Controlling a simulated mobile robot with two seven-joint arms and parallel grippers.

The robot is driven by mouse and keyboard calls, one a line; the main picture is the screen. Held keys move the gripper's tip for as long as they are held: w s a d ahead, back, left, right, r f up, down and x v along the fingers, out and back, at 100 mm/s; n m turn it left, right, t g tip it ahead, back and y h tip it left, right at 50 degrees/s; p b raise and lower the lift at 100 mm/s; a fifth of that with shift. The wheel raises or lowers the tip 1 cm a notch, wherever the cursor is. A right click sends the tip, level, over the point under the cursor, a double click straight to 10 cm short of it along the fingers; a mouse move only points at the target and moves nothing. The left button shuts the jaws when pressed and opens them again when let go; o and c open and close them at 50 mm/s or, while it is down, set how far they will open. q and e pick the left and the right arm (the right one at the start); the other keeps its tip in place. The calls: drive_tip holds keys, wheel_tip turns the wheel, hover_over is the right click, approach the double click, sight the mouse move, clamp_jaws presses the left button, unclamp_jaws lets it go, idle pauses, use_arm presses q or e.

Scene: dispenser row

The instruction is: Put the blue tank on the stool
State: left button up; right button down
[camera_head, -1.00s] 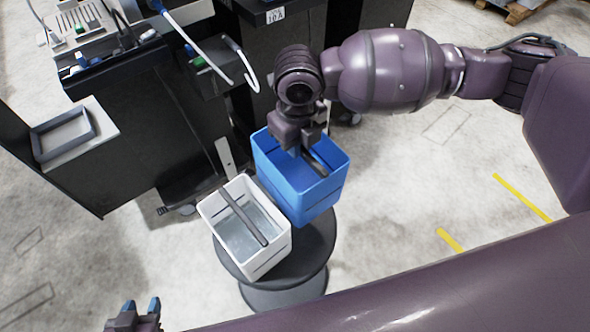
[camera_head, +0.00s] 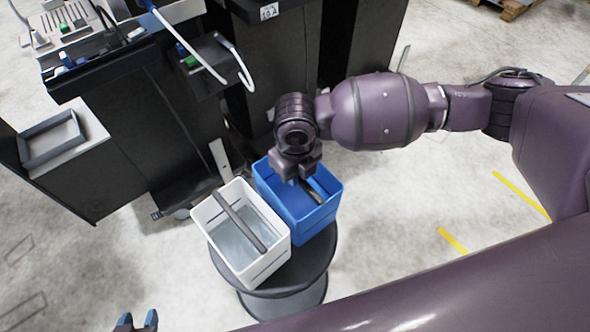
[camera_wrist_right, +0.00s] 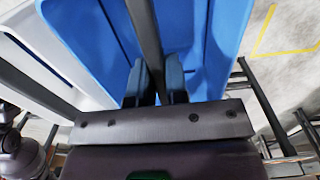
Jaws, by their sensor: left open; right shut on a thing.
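The blue tank (camera_head: 318,222), an open box with a dark bar handle across its top, is at the back right of the round dark stool (camera_head: 313,274). It looks upright; whether its base touches the stool top is hidden. My right gripper (camera_head: 299,181) is over the tank, shut on its handle. In the right wrist view, the two fingers (camera_wrist_right: 158,80) hold the dark handle (camera_wrist_right: 145,30) inside the blue tank (camera_wrist_right: 205,40). My left gripper (camera_head: 136,321) is open and empty at the bottom edge of the head view.
A white tank (camera_head: 268,263) with a dark handle and clear liquid stands on the stool, close beside the blue one. Black dispenser cabinets (camera_head: 120,150) with a hose and a grey tray (camera_head: 52,140) stand behind and left. Floor is clear at right.

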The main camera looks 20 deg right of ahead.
drive_tip(key=c, duration=1.1)
unclamp_jaws()
drive_tip(key=shift+r+p, duration=1.3)
drive_tip(key=shift+r, duration=4.8)
